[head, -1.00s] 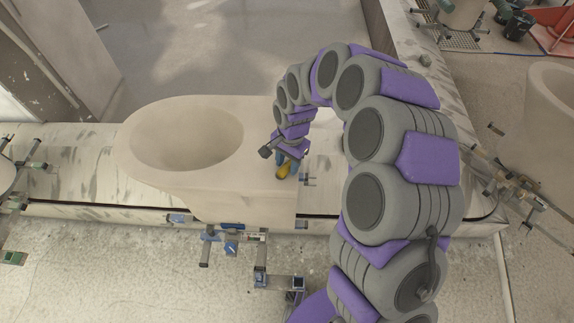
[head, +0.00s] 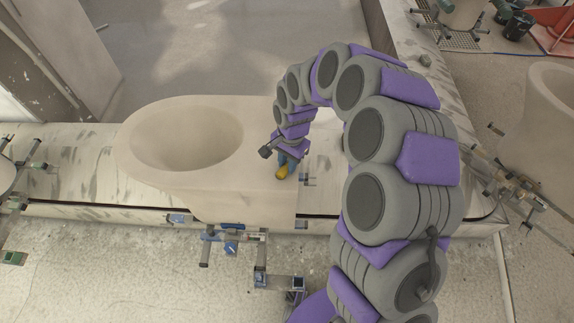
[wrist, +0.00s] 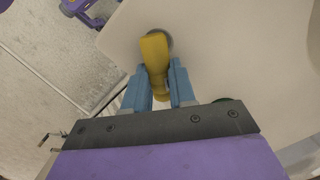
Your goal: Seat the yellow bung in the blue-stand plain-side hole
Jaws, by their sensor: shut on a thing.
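The yellow bung (wrist: 154,52) is held between the blue fingers of my gripper (wrist: 159,88). In the head view, the bung (head: 282,173) shows just below my gripper (head: 287,157), over the flat end of the cream basin piece (head: 215,185). In the wrist view, the bung's far end overlaps a round grey hole (wrist: 168,42) in the cream surface. The bung covers much of that hole; I cannot tell whether its end is inside or above it. A blue stand part (head: 231,248) shows at the basin's front edge.
The basin's wide oval hollow (head: 185,140) lies left of my gripper. A dark green round thing (wrist: 229,101) shows partly behind my gripper's body. A pale belt-like deck (head: 80,165) runs under the basin, with metal clamps along its edge. Another cream piece (head: 555,95) stands far right.

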